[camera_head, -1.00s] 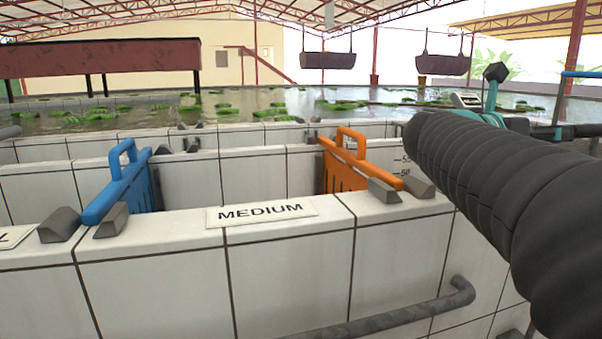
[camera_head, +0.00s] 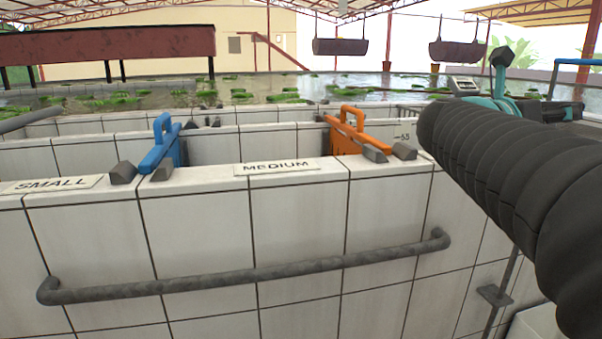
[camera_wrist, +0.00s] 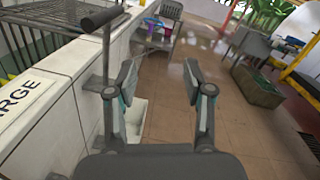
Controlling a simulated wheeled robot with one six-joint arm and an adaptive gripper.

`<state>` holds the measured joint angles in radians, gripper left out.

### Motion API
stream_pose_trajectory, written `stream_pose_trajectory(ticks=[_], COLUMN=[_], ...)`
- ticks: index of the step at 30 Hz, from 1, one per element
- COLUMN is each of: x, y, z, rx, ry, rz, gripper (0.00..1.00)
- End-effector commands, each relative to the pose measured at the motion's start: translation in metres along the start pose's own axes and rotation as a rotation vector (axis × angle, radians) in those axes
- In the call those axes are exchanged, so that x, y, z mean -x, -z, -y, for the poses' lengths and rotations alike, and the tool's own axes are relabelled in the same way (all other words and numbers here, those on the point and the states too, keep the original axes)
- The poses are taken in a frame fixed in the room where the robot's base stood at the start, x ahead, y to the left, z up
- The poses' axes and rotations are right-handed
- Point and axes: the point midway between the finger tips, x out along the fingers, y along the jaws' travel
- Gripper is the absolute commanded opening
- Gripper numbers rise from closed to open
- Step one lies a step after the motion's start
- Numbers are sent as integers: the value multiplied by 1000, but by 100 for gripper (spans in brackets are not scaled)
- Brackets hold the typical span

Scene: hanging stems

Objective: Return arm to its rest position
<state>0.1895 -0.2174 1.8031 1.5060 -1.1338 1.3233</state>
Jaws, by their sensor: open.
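My gripper (camera_wrist: 158,82) is open and empty in the wrist view. Its two fingers stand apart over the brown tiled floor, to the right of a white tiled wall (camera_wrist: 75,105) with a label ending in "ARGE" (camera_wrist: 18,108). In the head view my dark ribbed arm runs along the right side, and part of the teal and dark wrist shows beyond it. The fingertips are hidden there.
A white tiled tank wall with a grey rail (camera_head: 250,278) stands ahead. A blue gate (camera_head: 160,148) and an orange gate (camera_head: 350,135) sit in it, by the "SMALL" (camera_head: 52,185) and "MEDIUM" (camera_head: 276,167) labels. A stand with colourful items (camera_wrist: 155,32) and a planter (camera_wrist: 257,88) are beyond the gripper.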

Motion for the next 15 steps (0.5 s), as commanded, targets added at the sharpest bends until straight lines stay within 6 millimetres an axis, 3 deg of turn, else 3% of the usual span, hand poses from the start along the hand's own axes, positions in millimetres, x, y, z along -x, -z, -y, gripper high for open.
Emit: stream_pose_trajectory(ticks=[8, 11, 15], x=[20, 33, 65], y=[-22, -29, -35], z=[-24, -37, -62], rx=[194, 295, 494], ry=[-157, -228, -356], rz=[168, 252, 415], gripper=[52, 52, 52])
